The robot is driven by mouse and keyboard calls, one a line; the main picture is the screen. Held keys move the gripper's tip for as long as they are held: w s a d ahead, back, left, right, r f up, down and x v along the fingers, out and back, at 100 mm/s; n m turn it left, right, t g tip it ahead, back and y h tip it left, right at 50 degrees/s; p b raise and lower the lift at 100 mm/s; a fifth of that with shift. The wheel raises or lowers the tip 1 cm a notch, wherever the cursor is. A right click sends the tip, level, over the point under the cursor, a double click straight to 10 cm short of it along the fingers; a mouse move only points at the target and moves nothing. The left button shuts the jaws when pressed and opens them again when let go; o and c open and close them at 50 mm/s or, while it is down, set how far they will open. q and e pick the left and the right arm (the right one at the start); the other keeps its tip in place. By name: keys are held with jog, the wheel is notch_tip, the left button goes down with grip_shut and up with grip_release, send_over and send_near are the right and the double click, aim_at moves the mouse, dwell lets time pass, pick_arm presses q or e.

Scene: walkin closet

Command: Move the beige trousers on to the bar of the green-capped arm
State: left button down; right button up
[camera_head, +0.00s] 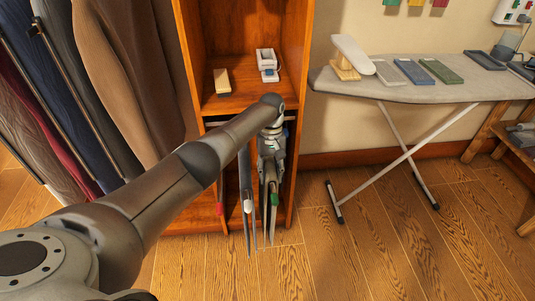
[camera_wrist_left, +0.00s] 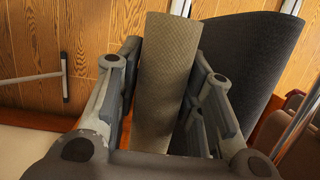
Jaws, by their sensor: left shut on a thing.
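The beige trousers (camera_wrist_left: 166,75) hang as a folded strip between the fingers of my left gripper (camera_wrist_left: 165,105) in the wrist view. In the head view this gripper (camera_head: 271,150) is at the front of the cabinet's lower opening and hides most of the trousers. The green-capped arm (camera_head: 274,199) points out below the gripper, its cap at the front end. The white-capped arm (camera_head: 248,206) is just left of it, and a red cap (camera_head: 220,208) is further left. Whether the trousers touch the green-capped bar is hidden. My right gripper is out of view.
Dark grey trousers (camera_wrist_left: 246,55) hang close beside the beige ones. The wooden cabinet (camera_head: 189,60) closes in around the rack. Hanging coats (camera_head: 110,75) are at left. An ironing board (camera_head: 395,91) stands at right, with open floor in front.

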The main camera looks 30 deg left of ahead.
pick_arm(q)
jog(key=c, duration=0.9)
grip_release()
